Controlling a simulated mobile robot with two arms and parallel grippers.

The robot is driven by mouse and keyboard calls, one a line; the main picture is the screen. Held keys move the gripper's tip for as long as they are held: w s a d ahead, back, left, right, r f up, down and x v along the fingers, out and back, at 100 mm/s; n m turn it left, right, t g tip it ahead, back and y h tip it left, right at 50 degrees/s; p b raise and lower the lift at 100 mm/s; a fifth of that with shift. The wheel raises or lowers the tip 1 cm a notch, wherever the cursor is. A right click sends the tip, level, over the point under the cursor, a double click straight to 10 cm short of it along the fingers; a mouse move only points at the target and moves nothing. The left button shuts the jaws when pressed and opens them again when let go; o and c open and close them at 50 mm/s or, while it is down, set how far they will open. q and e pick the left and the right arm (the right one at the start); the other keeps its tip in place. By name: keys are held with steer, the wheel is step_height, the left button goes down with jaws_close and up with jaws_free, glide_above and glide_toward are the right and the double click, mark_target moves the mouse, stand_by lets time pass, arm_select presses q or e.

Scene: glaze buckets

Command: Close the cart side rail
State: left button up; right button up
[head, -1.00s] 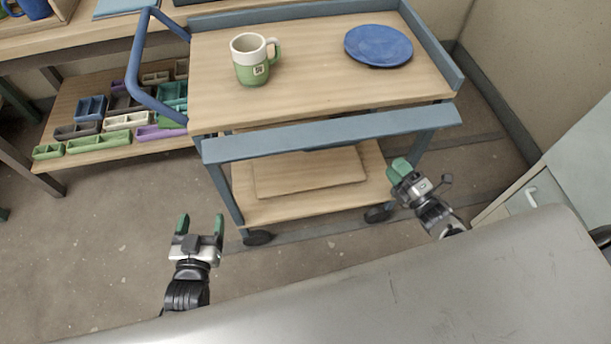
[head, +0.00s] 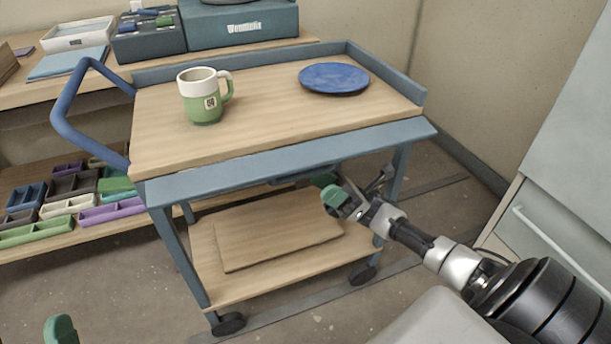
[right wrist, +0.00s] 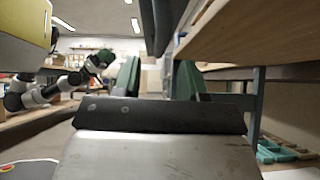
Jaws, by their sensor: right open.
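The cart's side rail (head: 290,160) is a long blue-grey board along the near edge of the cart top. It is folded down, its broad face sloping outward. A darker blue piece (head: 305,175) shows beneath its middle. My right gripper (head: 334,196) is just below the rail, right of its middle. In the right wrist view its green fingers (right wrist: 158,80) stand apart, with a dark bar (right wrist: 160,22) ahead between them; I cannot tell whether they touch it. Of my left gripper, only a green fingertip (head: 61,330) shows at the lower left of the head view.
The cart top (head: 260,110) bears a green-and-white mug (head: 204,97) and a blue plate (head: 334,78). A blue push handle (head: 75,110) is at its left end. A lower shelf (head: 210,265) holds a flat board. A grey cabinet (head: 560,160) stands at right.

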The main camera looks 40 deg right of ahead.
mark_target(308, 176)
steer(key=x, duration=0.5)
steer(key=shift+w+a+r, duration=0.1)
steer(key=shift+a+r, duration=0.1)
jaws_close()
